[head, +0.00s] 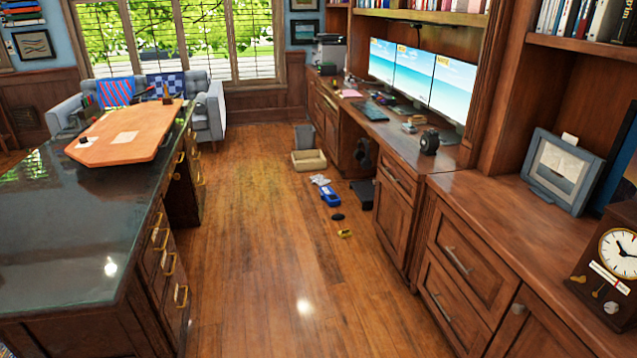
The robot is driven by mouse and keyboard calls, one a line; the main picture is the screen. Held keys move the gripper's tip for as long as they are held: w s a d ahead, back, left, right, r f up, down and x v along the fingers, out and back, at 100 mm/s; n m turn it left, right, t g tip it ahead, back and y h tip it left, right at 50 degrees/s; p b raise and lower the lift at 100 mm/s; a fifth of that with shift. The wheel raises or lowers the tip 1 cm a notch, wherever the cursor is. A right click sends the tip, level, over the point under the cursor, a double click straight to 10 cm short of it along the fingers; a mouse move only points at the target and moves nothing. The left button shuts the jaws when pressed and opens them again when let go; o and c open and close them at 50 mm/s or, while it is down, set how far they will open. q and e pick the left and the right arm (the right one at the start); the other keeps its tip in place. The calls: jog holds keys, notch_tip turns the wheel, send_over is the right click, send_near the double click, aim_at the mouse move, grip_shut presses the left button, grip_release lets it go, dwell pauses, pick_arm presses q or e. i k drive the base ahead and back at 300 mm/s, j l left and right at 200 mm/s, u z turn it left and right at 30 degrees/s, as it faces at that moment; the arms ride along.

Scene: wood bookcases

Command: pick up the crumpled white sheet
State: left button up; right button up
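A small, crumpled-looking white thing (320,180) lies on the wood floor in the middle distance, just behind a blue object (330,196). It is too small to tell for sure that it is a sheet. A paler, flat sheet (125,138) lies on the orange board on the left desk. Neither of my grippers shows in the head view.
A dark glass-topped desk (60,235) stands at left and a wood cabinet run (480,260) at right. Between them the floor (260,230) is mostly clear. A cardboard box (308,160), a black disc (338,217) and a yellow item (345,233) lie on it.

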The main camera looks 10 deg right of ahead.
aim_at(320, 180)
jog(key=i+z, duration=0.1)
jog(key=i, duration=5)
jog(key=i+j+z, duration=0.2)
jog(key=i+z, duration=0.2)
jog(key=i, duration=0.25)
jog(key=i+j+z, duration=0.4)
jog(key=i, duration=0.2)
jog(key=i+j+z, duration=0.45)
jog(key=i+j, duration=0.05)
jog(key=i, duration=0.05)
